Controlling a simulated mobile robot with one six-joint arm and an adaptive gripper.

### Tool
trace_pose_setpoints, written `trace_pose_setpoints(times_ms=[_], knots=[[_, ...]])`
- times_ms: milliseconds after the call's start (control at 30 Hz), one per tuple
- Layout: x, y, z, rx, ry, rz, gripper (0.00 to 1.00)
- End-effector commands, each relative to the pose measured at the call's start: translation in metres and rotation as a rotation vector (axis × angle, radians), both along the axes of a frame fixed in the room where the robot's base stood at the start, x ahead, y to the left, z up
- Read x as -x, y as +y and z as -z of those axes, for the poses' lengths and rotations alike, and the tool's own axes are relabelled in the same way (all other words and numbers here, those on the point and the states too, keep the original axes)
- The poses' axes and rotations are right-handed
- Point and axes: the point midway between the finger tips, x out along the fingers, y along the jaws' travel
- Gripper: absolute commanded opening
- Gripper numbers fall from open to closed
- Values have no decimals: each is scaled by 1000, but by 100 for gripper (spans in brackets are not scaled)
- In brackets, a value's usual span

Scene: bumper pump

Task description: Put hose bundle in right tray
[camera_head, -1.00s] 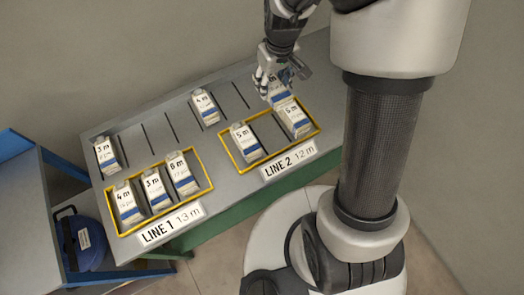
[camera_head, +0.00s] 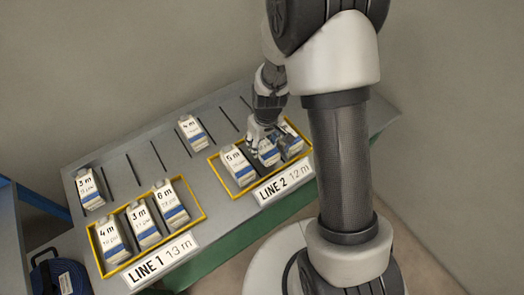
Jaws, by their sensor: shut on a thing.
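My gripper (camera_head: 265,139) is over the yellow-framed LINE 2 tray (camera_head: 217,172), the right tray. It is shut on a white hose bundle with a blue band (camera_head: 268,153), which is at the tray's middle slot. I cannot tell whether the bundle rests on the tray floor. A 5 m bundle (camera_head: 238,166) lies in the tray's left slot. Another bundle (camera_head: 292,147) is in the right slot, partly hidden by my gripper. The tray's label reads LINE 2, 12 m (camera_head: 285,184).
The LINE 1 tray (camera_head: 204,212), labelled 13 m, holds 4 m (camera_head: 111,241), 3 m (camera_head: 143,223) and 6 m (camera_head: 170,202) bundles. Behind, a 3 m (camera_head: 90,188) and a 4 m (camera_head: 191,132) bundle stand on the grey table (camera_head: 75,165) among dark dividers.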

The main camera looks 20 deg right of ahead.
Motion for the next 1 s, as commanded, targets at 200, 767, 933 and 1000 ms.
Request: trace_pose_setpoints(times_ms=[200, 767, 933, 1000], knots=[[0, 0, 31, 0, 2, 0, 16], [0, 0, 45, 0, 1, 0, 52], [0, 0, 44, 0, 1, 0, 63], [0, 0, 44, 0, 1, 0, 68]])
